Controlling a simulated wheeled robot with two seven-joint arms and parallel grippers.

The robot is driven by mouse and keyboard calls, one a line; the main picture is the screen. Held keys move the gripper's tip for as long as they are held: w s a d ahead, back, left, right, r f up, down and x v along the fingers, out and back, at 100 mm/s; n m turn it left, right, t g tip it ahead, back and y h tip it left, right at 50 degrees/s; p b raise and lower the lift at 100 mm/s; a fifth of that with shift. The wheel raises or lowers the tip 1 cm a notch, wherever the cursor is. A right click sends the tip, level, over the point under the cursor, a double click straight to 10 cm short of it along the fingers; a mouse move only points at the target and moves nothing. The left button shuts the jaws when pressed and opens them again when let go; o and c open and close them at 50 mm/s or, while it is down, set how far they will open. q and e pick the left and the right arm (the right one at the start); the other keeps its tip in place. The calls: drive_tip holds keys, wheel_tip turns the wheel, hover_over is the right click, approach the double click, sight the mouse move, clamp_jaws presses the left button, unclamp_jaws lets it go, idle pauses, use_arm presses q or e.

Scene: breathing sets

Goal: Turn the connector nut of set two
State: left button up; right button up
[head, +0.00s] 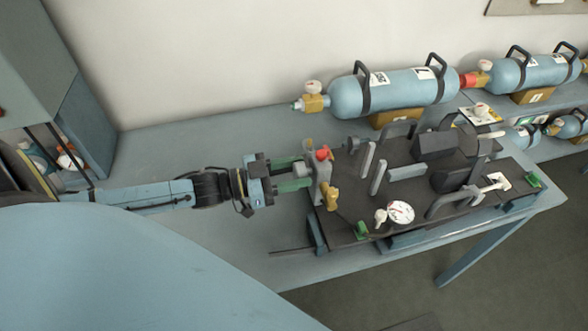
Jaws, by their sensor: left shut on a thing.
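A breathing set's dark back plate (345,230) lies on the bench, carrying black straps and grey handles. At its left end is a grey block (324,190) with a red knob (323,153) and brass fittings (331,199). My left gripper (304,176) reaches in from the left, its green fingers at the left side of this block. It is shut on a small part there, which I take to be the connector nut; the fingers largely hide it. No set number is readable here. My right gripper is out of view.
A blue cylinder (400,92) with a brass valve (313,102) rests behind the plate; a second cylinder (530,73) lies at the back right. A round white gauge (400,212) sits at the plate's front. The blue-grey bench (190,150) is clear behind my left arm.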

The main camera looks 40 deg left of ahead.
use_arm(q)
drive_tip(key=shift+m+p, duration=0.45)
drive_tip(key=shift+m, duration=0.75)
drive_tip(key=m, duration=0.2)
drive_tip(key=shift+s+d+m+p, duration=0.1)
drive_tip(key=shift+m+p, duration=0.25)
drive_tip(key=shift+m, duration=0.05)
drive_tip(key=m, duration=0.3)
drive_tip(key=shift+m, duration=0.3)
drive_tip(key=m, duration=0.2)
drive_tip(key=shift+f+m, duration=0.15)
drive_tip(key=shift+m, duration=0.25)
drive_tip(key=m, duration=0.4)
drive_tip(key=shift+d+f+m, duration=0.1)
drive_tip(key=shift+m, duration=0.2)
drive_tip(key=m+b, duration=0.1)
drive_tip(key=m, duration=0.3)
drive_tip(key=shift+m+b, duration=0.3)
drive_tip(key=shift+b, duration=0.05)
